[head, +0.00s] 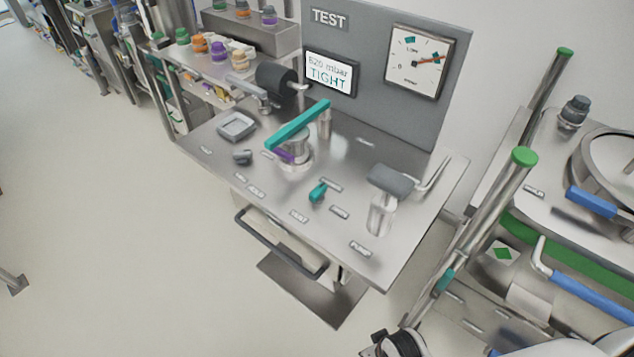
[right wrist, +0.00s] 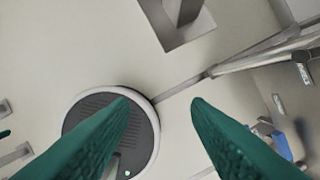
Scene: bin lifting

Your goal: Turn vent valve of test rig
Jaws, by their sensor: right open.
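The test rig is a steel bench (head: 335,260) with a grey back panel, seen in the head view. A small teal valve handle (head: 318,193) stands on its top near the front middle, with small label plates around it; their print is hard to read. The panel's screen (head: 331,73) reads about 820 mbar and TIGHT, and the dial (head: 417,61) has a red needle pointing right. My right gripper (right wrist: 163,105) is open and empty in the right wrist view, its two green fingers apart and away from the valve. My left gripper is not in view.
A long teal lever (head: 297,125) crosses above a round fixture on the bench. A grey-topped pump handle (head: 390,181) stands to its right. A cart with green-capped poles (head: 524,157) and blue handles stands close on the right. Open floor (head: 110,230) lies left of the bench.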

